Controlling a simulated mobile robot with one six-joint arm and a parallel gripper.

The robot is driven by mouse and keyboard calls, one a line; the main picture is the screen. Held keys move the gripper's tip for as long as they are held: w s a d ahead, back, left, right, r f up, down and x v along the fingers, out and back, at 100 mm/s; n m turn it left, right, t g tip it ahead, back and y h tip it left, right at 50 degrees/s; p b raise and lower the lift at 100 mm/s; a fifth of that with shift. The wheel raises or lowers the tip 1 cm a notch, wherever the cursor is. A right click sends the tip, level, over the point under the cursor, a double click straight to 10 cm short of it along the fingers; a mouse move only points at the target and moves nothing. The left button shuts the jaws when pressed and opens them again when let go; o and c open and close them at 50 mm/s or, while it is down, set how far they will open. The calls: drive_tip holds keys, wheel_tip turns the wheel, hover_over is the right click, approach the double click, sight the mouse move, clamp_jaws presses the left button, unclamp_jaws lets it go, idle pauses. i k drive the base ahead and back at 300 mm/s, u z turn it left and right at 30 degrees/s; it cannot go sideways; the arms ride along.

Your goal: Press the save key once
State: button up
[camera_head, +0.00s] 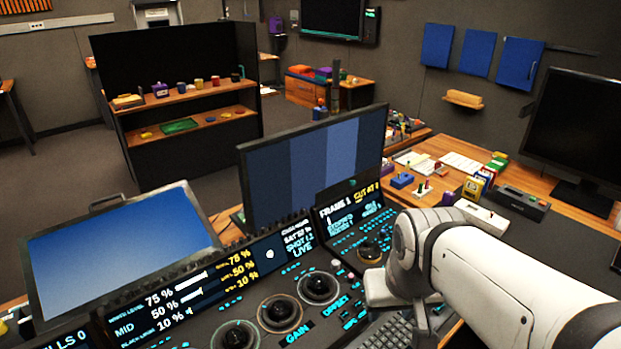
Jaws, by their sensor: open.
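The control panel (255,262) runs along the bottom of the view, with trackballs, lit cyan labels and small keys. No key can be read as the save key; the lettering on the small lit keys (350,318) right of the OFFSET label is too small to make out. My white arm comes in from the lower right and bends down over the panel's right part. My gripper (422,322) shows only partly, as a dark grey piece below the wrist, above or beside the keyboard (388,334). It is open. Its fingertips and any contact are unclear.
Three trackballs, one of them (318,287) near the OFFSET label, sit in the front panel. A further dark ball (370,251) lies left of my wrist. A large monitor (315,165) and a blue screen (120,250) stand behind. The right desk (450,150) holds small items.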

sight(437, 312)
drive_tip(key=z, duration=0.35)
drive_tip(key=k, duration=0.25)
drive_tip(key=z, duration=0.45)
